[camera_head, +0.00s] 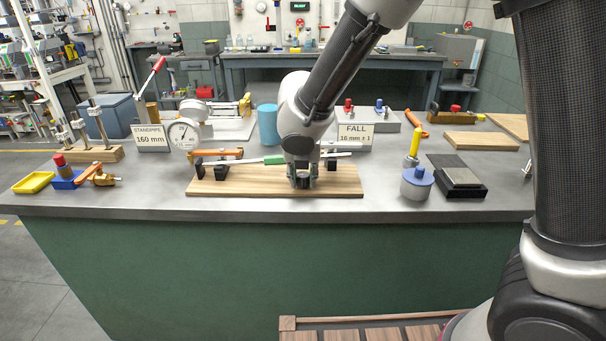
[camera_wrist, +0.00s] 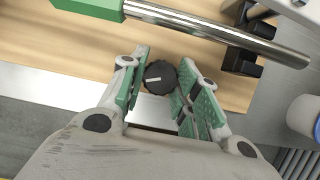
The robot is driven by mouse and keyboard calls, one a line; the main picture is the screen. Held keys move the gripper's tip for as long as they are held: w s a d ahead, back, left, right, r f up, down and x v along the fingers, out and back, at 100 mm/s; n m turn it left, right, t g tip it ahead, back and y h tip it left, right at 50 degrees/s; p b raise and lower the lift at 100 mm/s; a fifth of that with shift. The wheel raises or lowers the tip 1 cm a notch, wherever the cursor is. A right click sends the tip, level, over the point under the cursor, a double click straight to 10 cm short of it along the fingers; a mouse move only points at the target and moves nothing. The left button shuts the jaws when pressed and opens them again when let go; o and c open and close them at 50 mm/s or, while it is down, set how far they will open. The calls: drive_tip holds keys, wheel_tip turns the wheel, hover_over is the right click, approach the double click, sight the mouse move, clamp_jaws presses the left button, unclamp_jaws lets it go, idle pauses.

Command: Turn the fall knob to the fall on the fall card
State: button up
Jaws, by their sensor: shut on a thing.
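The fall card (camera_head: 356,136) stands upright behind the board and reads "FALL 16 mm ± 1". The fall knob (camera_wrist: 160,77) is a round black knob with a white pointer line, at the front edge of the wooden board (camera_head: 230,188). The pointer lies nearly level in the wrist view, toward the knob's left side. My gripper (camera_head: 303,180) is down at the board's front edge; in the wrist view its green-padded fingers (camera_wrist: 160,88) stand on either side of the knob and are shut on it. In the head view the knob is mostly hidden by the fingers.
A metal rod with a green sleeve (camera_wrist: 210,28) rests on black supports just behind the knob. The standpipe card (camera_head: 151,137) and a dial gauge (camera_head: 184,134) stand left. A blue-capped pot (camera_head: 416,183) and a dark block (camera_head: 457,178) are right. The bench front is clear.

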drive_tip(key=o, duration=1.1)
drive_tip(key=shift+o, duration=0.2)
drive_tip(key=shift+r, duration=0.1)
drive_tip(key=shift+v, duration=0.9)
drive_tip(key=v, duration=0.6)
drive_tip(key=shift+s+r, duration=0.2)
drive_tip(key=shift+r, duration=0.25)
